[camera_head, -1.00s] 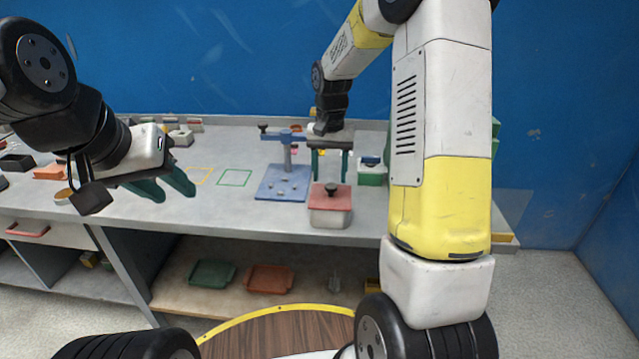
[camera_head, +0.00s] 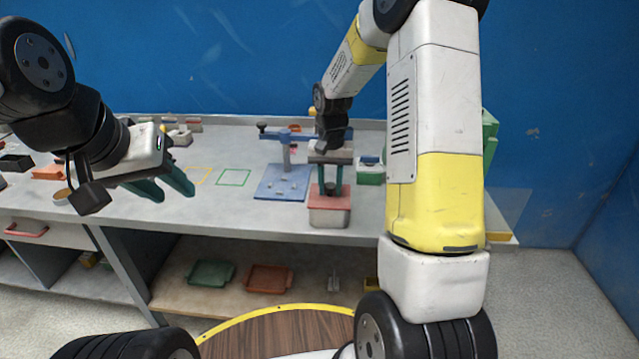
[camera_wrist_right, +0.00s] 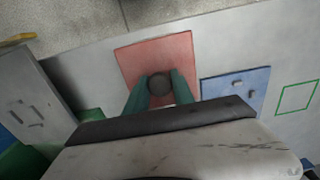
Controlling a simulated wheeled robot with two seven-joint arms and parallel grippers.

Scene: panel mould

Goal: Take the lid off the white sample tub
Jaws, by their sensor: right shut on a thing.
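The white sample tub (camera_head: 329,218) stands near the front edge of the bench, with its red lid (camera_head: 343,203) seated on top. The lid also shows in the right wrist view (camera_wrist_right: 150,57), with a dark round knob (camera_wrist_right: 159,86) at its middle. My right gripper (camera_head: 330,190) points down over the tub, its green fingers shut on the knob from both sides. My left gripper (camera_head: 176,189) is held in the air at the left, open and empty, its two green fingers apart.
A blue plate with a clamp post (camera_head: 282,184) stands just left of the tub. A green box (camera_head: 370,172) is behind to the right. Yellow and green outlined squares (camera_head: 234,177) mark clear bench on the left. Red and green trays (camera_head: 269,278) lie on the lower shelf.

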